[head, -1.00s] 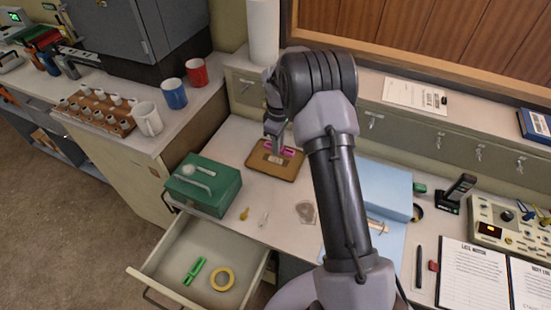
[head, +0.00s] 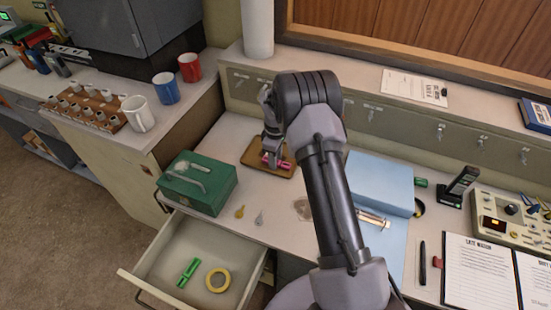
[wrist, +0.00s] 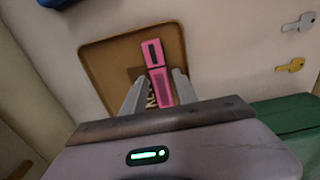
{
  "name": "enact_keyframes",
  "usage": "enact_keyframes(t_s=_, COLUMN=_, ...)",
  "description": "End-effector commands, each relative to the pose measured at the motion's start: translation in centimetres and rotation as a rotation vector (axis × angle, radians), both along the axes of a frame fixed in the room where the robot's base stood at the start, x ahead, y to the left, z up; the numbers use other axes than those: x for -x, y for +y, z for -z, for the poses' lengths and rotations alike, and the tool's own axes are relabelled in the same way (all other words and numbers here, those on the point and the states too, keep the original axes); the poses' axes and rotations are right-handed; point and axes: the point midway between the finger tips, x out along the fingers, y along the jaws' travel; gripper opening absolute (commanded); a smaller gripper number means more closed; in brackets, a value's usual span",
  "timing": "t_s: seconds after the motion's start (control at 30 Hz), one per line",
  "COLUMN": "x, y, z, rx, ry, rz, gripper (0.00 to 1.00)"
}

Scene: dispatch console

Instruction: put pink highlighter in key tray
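The pink highlighter (head: 279,163) is at the brown key tray (head: 254,150) on the desk, over the white lettering on the tray's floor. In the wrist view the highlighter (wrist: 160,78) lies lengthwise between the two fingers of my gripper (wrist: 159,76), above the tray floor (wrist: 105,62). The fingers stand apart on either side of it, with a narrow gap showing, so my gripper looks open around it. In the head view my gripper (head: 271,152) is low over the tray and partly hides it. Whether the highlighter rests fully flat is hard to tell.
A green box (head: 199,185) stands left of the tray. An open drawer (head: 158,257) in front holds a green marker (head: 188,272) and yellow tape (head: 218,280). A yellow key (head: 240,212) and a grey key (head: 259,218) lie nearby.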

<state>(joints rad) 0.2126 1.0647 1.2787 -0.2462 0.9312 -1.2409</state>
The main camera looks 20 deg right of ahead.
Motion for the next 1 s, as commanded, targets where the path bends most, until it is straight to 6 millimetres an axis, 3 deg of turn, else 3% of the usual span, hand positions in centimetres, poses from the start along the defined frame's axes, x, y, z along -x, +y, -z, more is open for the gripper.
enact_keyframes(t_s=0.37, x=0.0, y=0.0, z=-0.7, rx=0.000, ry=-0.001, rz=0.000, gripper=0.43)
enact_keyframes(t_s=0.7, x=-0.1, y=0.0, z=-9.8, rx=0.001, ry=-0.004, rz=0.000, gripper=0.43)
enact_keyframes(t_s=0.93, x=0.1, y=0.3, z=-13.4, rx=-0.001, ry=-0.009, rz=0.015, gripper=0.43)
enact_keyframes(t_s=1.0, x=0.6, y=1.3, z=-16.9, rx=-0.005, ry=-0.042, rz=0.074, gripper=0.43)
